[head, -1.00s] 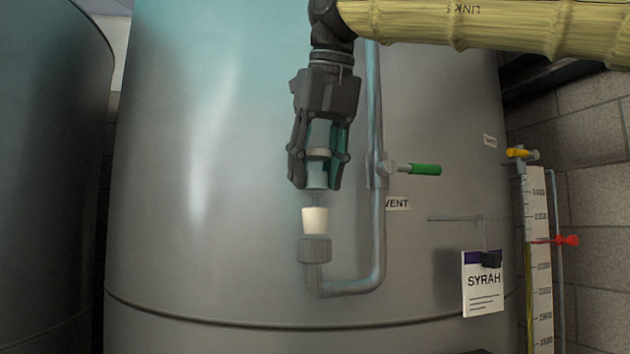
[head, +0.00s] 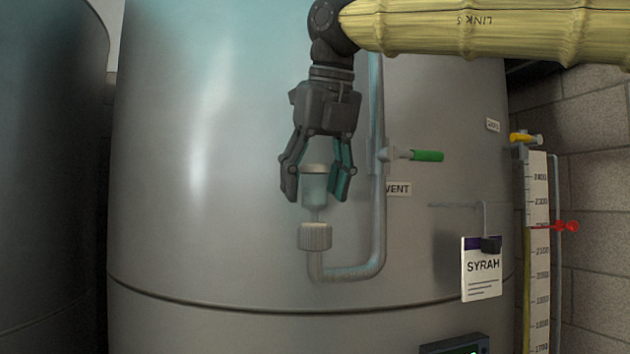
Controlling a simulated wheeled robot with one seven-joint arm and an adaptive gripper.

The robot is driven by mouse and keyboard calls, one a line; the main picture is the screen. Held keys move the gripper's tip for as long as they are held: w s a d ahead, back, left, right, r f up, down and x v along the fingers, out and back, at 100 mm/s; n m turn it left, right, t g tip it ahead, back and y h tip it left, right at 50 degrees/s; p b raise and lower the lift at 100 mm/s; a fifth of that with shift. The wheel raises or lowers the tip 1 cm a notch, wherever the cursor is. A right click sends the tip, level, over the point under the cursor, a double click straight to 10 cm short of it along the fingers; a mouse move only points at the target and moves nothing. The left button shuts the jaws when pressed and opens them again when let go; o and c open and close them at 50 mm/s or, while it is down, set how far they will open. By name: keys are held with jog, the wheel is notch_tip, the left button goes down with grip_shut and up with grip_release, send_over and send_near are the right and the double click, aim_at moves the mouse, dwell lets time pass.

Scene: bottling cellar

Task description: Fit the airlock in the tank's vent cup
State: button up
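The airlock (head: 314,190), a clear body with a pale cap, stands upright on the vent cup (head: 315,237). The cup is a grey ribbed collar on the upturned end of the vent pipe (head: 350,273). The airlock's thin stem runs down into the cup, and its white bung is hidden inside. My gripper (head: 314,194) is open around the airlock's body. Its fingers stand to the left and right, with a gap on the left; the right finger is very close to the body, and I cannot tell whether it touches.
The pipe rises just right of my gripper, past a green-handled valve (head: 426,156) and the VENT label (head: 397,189). A SYRAH card (head: 482,270) hangs farther right, near a level gauge (head: 538,250) with a red pointer. The tank wall (head: 200,220) is bare on the left.

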jog(key=b+v, duration=0.3)
jog(key=v, duration=0.9)
dwell(0.7)
